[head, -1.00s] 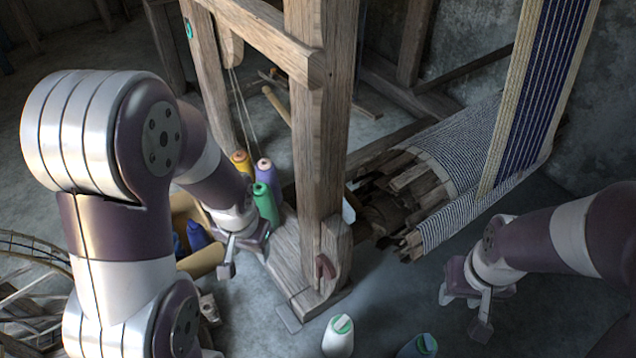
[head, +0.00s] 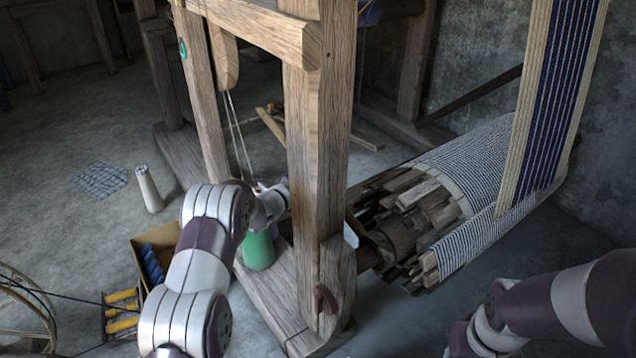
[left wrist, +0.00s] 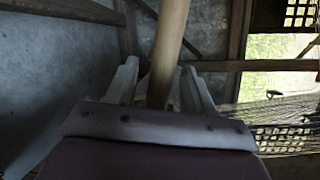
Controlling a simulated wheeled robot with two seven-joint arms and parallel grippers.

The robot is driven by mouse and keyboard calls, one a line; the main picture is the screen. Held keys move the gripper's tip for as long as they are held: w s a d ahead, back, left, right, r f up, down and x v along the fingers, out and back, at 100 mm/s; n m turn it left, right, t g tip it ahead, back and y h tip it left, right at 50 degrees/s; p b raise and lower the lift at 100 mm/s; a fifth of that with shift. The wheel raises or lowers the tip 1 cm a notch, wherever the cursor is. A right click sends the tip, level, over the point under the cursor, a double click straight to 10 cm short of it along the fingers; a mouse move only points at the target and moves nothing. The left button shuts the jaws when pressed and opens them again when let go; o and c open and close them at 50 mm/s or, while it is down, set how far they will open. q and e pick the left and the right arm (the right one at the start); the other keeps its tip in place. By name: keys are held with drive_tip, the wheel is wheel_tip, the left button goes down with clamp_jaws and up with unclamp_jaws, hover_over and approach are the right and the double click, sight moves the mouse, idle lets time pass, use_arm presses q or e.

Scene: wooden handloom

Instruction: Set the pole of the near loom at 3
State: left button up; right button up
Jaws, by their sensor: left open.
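The near loom's wooden frame (head: 318,150) stands upright in the middle of the head view. In the left wrist view, a round pale-brown wooden pole (left wrist: 171,40) runs up from between my left gripper's fingers (left wrist: 163,88). The fingers are open, one on each side of it; I cannot tell if they touch it. In the head view my left gripper (head: 272,192) is beside the near post, partly hidden by my wrist and the post. The pole and any setting marks are not clear there. My right gripper (head: 462,342) is at the bottom edge, mostly cut off.
A green spool (head: 259,250) stands on the loom's foot below my left wrist. Striped cloth (head: 475,160) and stacked wood (head: 405,205) fill the right side.

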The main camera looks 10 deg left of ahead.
use_arm(q)
drive_tip(key=b+x, duration=0.1)
drive_tip(key=x, duration=0.1)
drive_tip(key=shift+w+d+f, duration=0.1)
drive_tip(key=shift+w+f, duration=0.1)
drive_tip(key=shift+w, duration=0.05)
drive_tip(key=shift+w+d+r, duration=0.15)
drive_tip(key=shift+w+r, duration=0.05)
drive_tip(key=shift+w, duration=0.05)
use_arm(e)
drive_tip(key=shift+f, duration=0.8)
use_arm(q)
drive_tip(key=shift+c, duration=0.4)
clamp_jaws()
wheel_tip(320, 180, down, 9)
drive_tip(key=n+g, duration=0.1)
drive_tip(key=n, duration=0.2)
drive_tip(key=shift+w+g, duration=0.15)
drive_tip(key=shift+g, duration=0.15)
use_arm(e)
drive_tip(key=shift+w+a+f, duration=0.3)
drive_tip(key=shift+w+a, duration=0.05)
use_arm(q)
drive_tip(key=shift+f, duration=0.1)
drive_tip(key=shift+o, duration=0.4)
unclamp_jaws()
